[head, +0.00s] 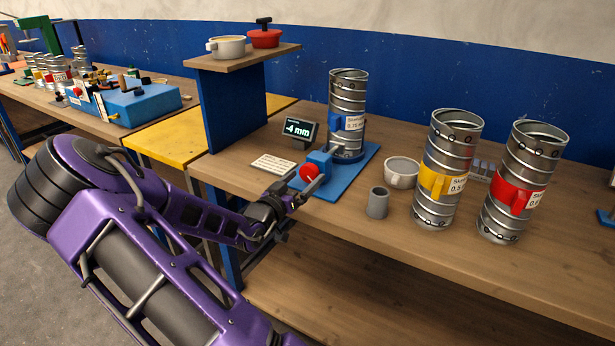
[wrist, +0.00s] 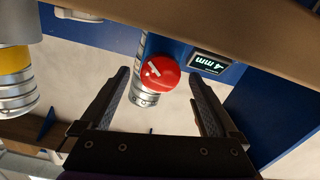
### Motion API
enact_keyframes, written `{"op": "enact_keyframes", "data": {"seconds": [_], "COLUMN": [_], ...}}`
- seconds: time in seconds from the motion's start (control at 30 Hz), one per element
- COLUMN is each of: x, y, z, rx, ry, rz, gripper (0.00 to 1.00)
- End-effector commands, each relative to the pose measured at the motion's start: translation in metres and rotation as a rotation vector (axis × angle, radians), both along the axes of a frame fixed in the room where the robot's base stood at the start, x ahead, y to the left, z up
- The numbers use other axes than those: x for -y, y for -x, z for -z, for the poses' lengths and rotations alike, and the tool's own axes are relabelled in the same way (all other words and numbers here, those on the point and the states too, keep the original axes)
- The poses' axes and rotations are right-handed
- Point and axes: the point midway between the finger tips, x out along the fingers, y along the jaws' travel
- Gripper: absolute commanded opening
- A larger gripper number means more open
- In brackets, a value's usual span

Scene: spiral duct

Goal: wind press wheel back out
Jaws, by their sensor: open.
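The red press wheel (head: 309,172) is on the front of a small blue block (head: 321,158) on a blue base plate (head: 345,178). The wheel also shows in the wrist view (wrist: 160,73), with a pale mark on its face. A spiral duct (head: 348,95) with a blue label holder stands upright at the back of the plate. A small display (head: 298,131) beside it reads -4 mm. My gripper (head: 309,190) is open just in front of the wheel. In the wrist view the wheel sits between and beyond the fingertips (wrist: 159,82); I cannot tell whether they touch it.
A grey cup (head: 377,203) and a pale bowl (head: 401,173) stand right of the plate. Ducts with yellow (head: 448,165) and red (head: 520,180) label holders stand further right. A card (head: 273,164) lies left, near a blue shelf stand (head: 230,105) carrying two pots. The front bench strip is clear.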

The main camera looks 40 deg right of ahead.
Motion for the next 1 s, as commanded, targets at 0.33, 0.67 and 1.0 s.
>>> {"op": "enact_keyframes", "data": {"seconds": [0.33, 0.67, 1.0], "x": [0.023, 0.023, 0.023], "y": [-0.007, -0.007, -0.007], "z": [0.000, 0.000, 0.000], "rx": [-0.001, 0.000, 0.000], "ry": [0.000, 0.000, 0.000], "rz": [0.000, -0.001, 0.000], "gripper": [0.96, 0.72, 0.11]}}
